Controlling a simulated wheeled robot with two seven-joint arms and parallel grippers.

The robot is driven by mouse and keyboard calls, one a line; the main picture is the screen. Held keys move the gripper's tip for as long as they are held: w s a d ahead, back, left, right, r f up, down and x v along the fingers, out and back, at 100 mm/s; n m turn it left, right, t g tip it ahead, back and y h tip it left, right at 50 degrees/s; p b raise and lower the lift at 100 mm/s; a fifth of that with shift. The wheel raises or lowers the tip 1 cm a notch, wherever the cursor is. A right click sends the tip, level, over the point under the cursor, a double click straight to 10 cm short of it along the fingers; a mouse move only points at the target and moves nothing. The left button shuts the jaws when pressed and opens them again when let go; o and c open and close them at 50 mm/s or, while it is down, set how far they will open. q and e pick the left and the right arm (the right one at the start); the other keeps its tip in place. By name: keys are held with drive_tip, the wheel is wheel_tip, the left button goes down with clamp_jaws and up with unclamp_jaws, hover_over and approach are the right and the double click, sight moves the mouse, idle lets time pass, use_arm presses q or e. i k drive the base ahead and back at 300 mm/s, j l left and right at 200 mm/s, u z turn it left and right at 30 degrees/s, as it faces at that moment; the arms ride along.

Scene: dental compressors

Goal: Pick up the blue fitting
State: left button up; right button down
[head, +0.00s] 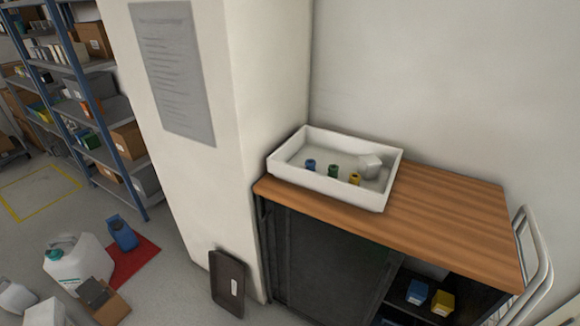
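The blue fitting (310,165) stands in a white tray (330,187) on a wooden-topped cabinet. It is the leftmost of three small fittings in the tray. A green fitting (333,171) is to its right, and a yellow fitting (355,179) is further right. The three stand apart from each other. Neither of my grippers is in the head view.
A white block-like object (370,166) sits in the tray's right part. The wooden top (450,215) is clear right of the tray. A white pillar (205,130) stands at left. A metal rail (535,265) is at the right end. Jugs (78,262) stand on the floor.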

sight(310, 164)
drive_tip(key=i+j+z, duration=0.2)
drive_tip(key=z, duration=0.15)
drive_tip(key=i+j+z, duration=0.15)
drive_tip(key=j+z, duration=0.25)
drive_tip(key=l, duration=0.1)
